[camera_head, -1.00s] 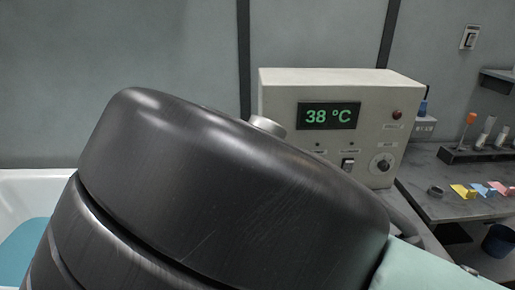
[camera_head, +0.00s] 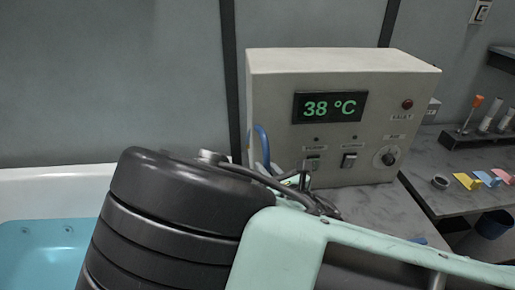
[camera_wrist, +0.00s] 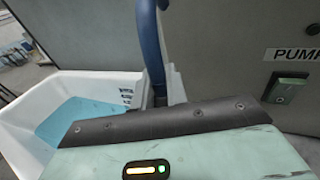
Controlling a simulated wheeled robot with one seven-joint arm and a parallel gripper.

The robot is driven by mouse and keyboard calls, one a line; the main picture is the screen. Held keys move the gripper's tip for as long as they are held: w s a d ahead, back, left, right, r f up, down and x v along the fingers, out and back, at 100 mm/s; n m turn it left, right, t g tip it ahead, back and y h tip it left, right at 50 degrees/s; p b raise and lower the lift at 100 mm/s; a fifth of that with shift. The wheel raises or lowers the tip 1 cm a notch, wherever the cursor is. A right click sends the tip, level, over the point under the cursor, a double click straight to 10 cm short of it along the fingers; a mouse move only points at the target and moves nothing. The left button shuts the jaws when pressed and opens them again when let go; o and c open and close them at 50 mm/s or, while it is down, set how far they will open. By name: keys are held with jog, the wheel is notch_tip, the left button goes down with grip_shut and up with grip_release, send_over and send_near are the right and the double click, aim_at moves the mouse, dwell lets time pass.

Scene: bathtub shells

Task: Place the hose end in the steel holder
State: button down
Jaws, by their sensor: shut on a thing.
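A blue hose (camera_wrist: 152,45) runs down the upper middle of the wrist view into a dark end piece (camera_wrist: 159,93). My gripper (camera_wrist: 160,122) shows as a dark bolted edge across that view and is shut on the hose end. Its fingertips and the lowest part of the hose are hidden. In the head view a curve of blue hose (camera_head: 262,145) rises just left of the control box, behind my dark arm link. I cannot clearly pick out the steel holder in either view.
The control box (camera_head: 345,75) reads 38 °C and stands on a grey counter (camera_head: 375,215). A white tub (camera_head: 60,180) with blue water is at left. A bench (camera_head: 470,170) at right holds a tube rack and coloured pieces. The wrist view shows a switch (camera_wrist: 288,92) close at right.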

jog(key=shift+f, duration=1.7)
jog(key=shift+f, duration=0.15)
jog(key=c, duration=1.4)
grip_release()
jog(key=shift+s, duration=0.1)
